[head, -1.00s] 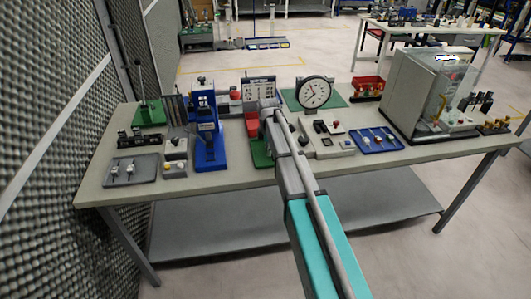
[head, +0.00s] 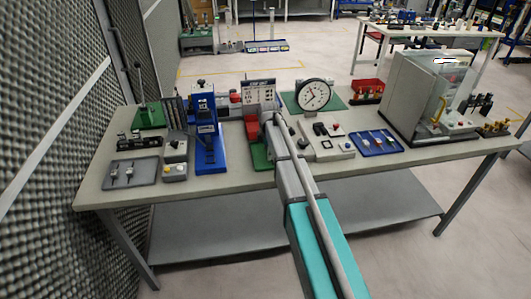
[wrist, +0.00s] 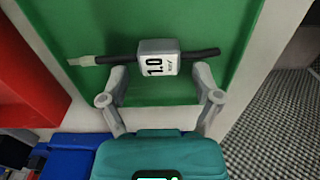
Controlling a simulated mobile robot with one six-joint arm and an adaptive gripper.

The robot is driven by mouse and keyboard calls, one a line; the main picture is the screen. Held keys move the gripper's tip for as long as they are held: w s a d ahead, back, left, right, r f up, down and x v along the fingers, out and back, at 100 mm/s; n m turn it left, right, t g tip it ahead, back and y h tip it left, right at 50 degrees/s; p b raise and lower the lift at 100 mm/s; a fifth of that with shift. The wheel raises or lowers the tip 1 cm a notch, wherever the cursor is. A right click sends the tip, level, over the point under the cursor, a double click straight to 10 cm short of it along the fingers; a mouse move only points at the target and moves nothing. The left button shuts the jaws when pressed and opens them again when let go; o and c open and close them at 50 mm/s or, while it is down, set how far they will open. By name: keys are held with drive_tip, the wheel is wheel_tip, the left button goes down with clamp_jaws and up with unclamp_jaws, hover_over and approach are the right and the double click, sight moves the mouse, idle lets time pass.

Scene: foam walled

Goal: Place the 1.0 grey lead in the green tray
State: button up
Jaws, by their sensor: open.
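The grey lead (wrist: 157,57) is a grey block marked 1.0 with a dark rod to the right and a pale tip to the left. In the wrist view it lies over the floor of the green tray (wrist: 185,18); whether it touches the floor is hard to tell. My gripper (wrist: 162,76) is open, its two fingers apart on either side of the block's near side, with gaps to it. In the head view the green tray (head: 261,157) shows beside my arm; the lead and fingertips cannot be made out there.
A grey tray (head: 144,180) and a blue tray (head: 365,148) hold small parts. A dial gauge (head: 314,94) and glass-fronted case (head: 410,85) stand to the right.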

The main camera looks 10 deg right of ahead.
drive_tip(key=shift+r, duration=0.1)
wheel_tip(320, 180, up, 12)
drive_tip(key=p, duration=1.2)
idle(0.8)
drive_tip(key=s+m, duration=1.7)
drive_tip(key=s, duration=1.1)
drive_tip(key=shift+m, duration=0.4)
